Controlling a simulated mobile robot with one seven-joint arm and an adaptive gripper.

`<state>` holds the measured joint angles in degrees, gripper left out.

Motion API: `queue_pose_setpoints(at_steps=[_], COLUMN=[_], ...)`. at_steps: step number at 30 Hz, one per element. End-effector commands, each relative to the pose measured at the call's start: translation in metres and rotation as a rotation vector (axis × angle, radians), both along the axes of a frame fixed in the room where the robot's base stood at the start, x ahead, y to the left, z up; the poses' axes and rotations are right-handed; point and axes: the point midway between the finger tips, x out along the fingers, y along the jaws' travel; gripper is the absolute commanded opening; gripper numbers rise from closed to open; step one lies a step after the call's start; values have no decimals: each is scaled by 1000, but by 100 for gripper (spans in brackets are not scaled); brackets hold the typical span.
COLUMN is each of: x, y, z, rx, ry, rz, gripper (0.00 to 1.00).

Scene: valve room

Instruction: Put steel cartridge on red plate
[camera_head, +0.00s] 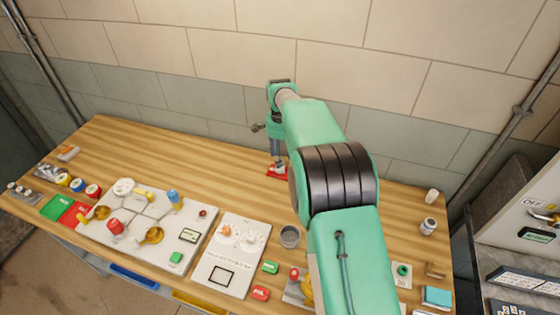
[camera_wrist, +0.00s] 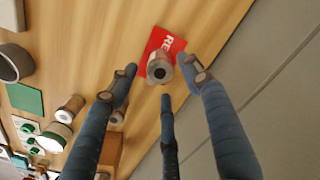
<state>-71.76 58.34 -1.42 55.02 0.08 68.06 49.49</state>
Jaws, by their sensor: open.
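The red plate (camera_wrist: 154,42), with white lettering, lies flat on the wooden bench. It also shows in the head view (camera_head: 274,174) near the back of the bench, beneath my gripper (camera_head: 277,155). The steel cartridge (camera_wrist: 160,68), a short grey cylinder seen end-on, appears to stand on the red plate's near part in the wrist view. My gripper (camera_wrist: 160,84) is open, with its three blue-grey fingers spread around the cartridge. I see gaps between the fingertips and the cartridge. In the head view the cartridge is too small to make out clearly.
A grey cup (camera_head: 290,237) stands in front of my gripper. A white panel (camera_head: 235,255) and a board with coloured parts (camera_head: 145,220) fill the left front. Small bottles (camera_head: 428,226) stand at right. The wall is close behind; the back left bench is clear.

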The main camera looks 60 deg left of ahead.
Motion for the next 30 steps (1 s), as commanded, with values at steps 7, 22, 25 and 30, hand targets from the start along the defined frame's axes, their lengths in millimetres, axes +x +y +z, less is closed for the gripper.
queue_pose_setpoints(at_steps=[7,22,25,30], x=[0,0,0,0], y=[0,0,0,0], z=[44,75,74,74], rx=[1,-1,-1,-1], ry=[-1,1,1,1], rz=[0,0,0,0], gripper=[49,49,49,49])
